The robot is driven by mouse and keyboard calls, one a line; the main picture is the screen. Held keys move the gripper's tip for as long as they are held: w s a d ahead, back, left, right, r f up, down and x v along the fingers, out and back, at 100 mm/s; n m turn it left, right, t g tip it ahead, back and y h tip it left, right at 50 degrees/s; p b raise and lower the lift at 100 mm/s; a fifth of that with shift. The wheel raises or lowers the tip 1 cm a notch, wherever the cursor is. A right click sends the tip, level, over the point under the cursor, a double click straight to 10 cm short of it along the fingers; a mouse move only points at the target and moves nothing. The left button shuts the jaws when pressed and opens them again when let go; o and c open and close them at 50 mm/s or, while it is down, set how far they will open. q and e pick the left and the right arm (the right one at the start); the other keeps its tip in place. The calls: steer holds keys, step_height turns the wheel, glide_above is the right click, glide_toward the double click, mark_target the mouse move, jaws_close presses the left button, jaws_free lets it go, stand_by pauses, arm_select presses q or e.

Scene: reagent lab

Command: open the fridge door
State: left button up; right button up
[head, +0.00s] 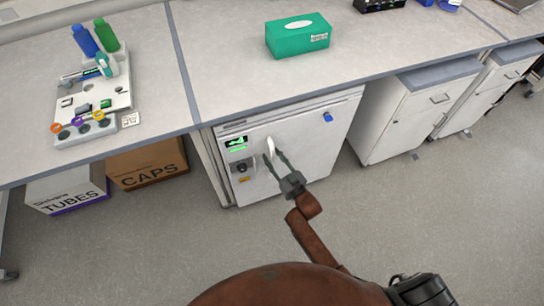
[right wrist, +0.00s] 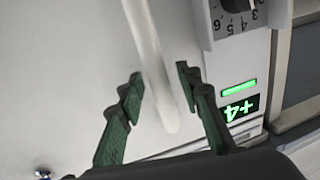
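The white fridge (head: 310,135) stands under the bench, and its door looks shut. A pale, upright handle (head: 270,146) is on the left part of its front, beside a panel with a green display and a dial. My right gripper (head: 272,160) is at the handle. In the right wrist view the handle (right wrist: 147,45) passes between the green fingers of the right gripper (right wrist: 160,84). The fingers are open, with a gap showing on each side of the handle. The green +4 display (right wrist: 239,108) is to the right there. My left gripper is not in view.
A grey bench (head: 225,65) runs above the fridge, with a green tissue box (head: 297,37) on it. Cardboard boxes (head: 146,163) stand on the floor left of the fridge. White cabinets (head: 410,115) stand to the right. The floor before the fridge is clear.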

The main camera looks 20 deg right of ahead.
steer(key=shift+w, duration=0.1)
steer(key=shift+c, duration=0.3)
jaws_close()
stand_by(0.4)
